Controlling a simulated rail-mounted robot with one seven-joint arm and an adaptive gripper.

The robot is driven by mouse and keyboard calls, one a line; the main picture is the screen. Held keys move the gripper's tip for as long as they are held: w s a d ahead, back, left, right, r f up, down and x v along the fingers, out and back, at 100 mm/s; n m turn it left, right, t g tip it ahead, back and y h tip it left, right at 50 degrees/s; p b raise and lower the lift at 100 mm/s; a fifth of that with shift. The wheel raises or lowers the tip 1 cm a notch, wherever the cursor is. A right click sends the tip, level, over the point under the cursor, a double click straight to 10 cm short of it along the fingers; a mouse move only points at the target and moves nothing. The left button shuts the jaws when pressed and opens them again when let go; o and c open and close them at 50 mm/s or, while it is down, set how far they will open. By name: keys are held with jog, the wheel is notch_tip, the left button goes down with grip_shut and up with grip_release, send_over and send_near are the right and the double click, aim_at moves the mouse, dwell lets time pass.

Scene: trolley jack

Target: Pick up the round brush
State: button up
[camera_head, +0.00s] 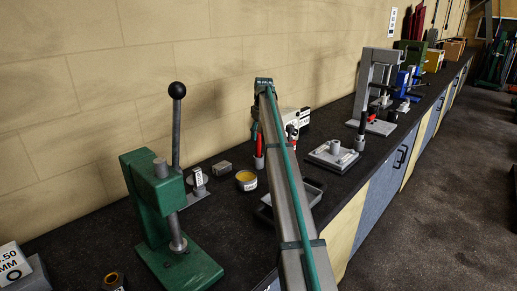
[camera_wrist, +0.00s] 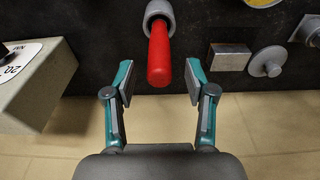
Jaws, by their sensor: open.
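A red upright handle (camera_wrist: 159,55), which I take for the round brush, rises out of a grey round cup or collar (camera_wrist: 158,12) in the wrist view. It also shows in the head view as a small red stick (camera_head: 258,146) by the wall; its bristles cannot be made out. My gripper (camera_wrist: 160,84) is open and empty in the wrist view. The handle's near end lies between the fingertips, slightly beyond them, with clear gaps on both sides.
A grey block (camera_wrist: 229,57) and a round grey piece (camera_wrist: 267,62) lie right of the fingers. A labelled grey block (camera_wrist: 30,85) stands at left. A yellow tin (camera_head: 246,180) and a green press (camera_head: 160,205) stand on the dark bench. The tiled wall (camera_head: 130,70) runs behind.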

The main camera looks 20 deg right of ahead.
aim_at(258, 139)
jog(key=shift+w+a+f+p, duration=0.15)
jog(key=shift+f+p, duration=0.1)
jog(key=shift+f, duration=0.65)
jog(key=shift+w+d+f+p, duration=0.1)
jog(key=shift+f+p, duration=0.15)
jog(key=shift+f, duration=0.65)
grip_shut()
jog(key=shift+r, duration=0.1)
